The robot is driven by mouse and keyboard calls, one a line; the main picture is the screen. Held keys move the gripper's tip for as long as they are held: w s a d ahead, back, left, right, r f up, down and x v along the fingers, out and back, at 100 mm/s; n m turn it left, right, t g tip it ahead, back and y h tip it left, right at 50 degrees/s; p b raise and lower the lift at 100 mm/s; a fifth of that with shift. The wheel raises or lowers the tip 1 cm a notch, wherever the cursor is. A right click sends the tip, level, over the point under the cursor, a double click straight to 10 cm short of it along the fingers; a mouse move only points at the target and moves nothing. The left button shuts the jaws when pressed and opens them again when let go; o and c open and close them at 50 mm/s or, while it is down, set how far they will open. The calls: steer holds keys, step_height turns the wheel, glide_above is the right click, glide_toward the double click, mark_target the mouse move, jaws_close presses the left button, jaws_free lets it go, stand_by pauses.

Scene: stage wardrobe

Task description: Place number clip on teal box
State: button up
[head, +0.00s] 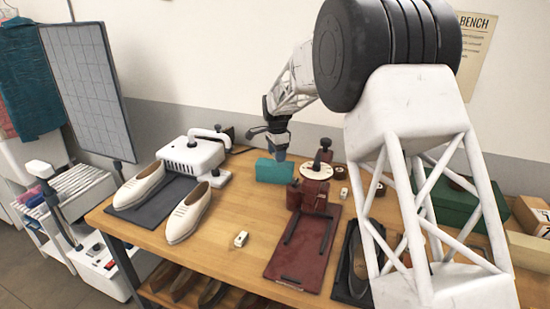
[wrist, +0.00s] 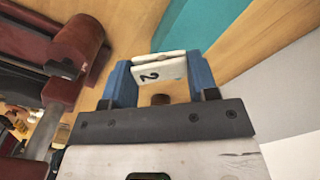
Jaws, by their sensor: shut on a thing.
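A white number clip (wrist: 150,75) with a black "2" is held between the blue fingertips of my gripper (wrist: 160,72). In the head view, my gripper (head: 279,153) is above the back of the bench, right over or close to the teal box (head: 272,173). The held clip cannot be made out there. The teal box stands upright on the wood. In the wrist view, the teal box (wrist: 200,28) lies beyond the fingertips, to the upper right of the clip. I cannot tell whether clip and box touch.
A dark red device (head: 305,215) stands right of the box, and shows at the left of the wrist view. A white machine (head: 192,155) is to the left. Cream shoes (head: 188,213) and a small white clip (head: 241,239) lie on the bench (head: 215,262). Bare wood lies before the box.

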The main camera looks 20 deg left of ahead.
steer(key=shift+w+a+f, duration=0.1)
steer(key=shift+w+a, duration=0.4)
steer(key=shift+w, duration=0.35)
steer(key=shift+w+a+f, duration=0.1)
steer(key=shift+w+a, duration=0.4)
steer(key=shift+w, duration=0.3)
steer(key=shift+f, duration=1.75)
steer(key=o, duration=0.9)
steer(key=shift+f, duration=0.1)
step_height(320, 180, up, 12)
steer(key=shift+r, duration=0.15)
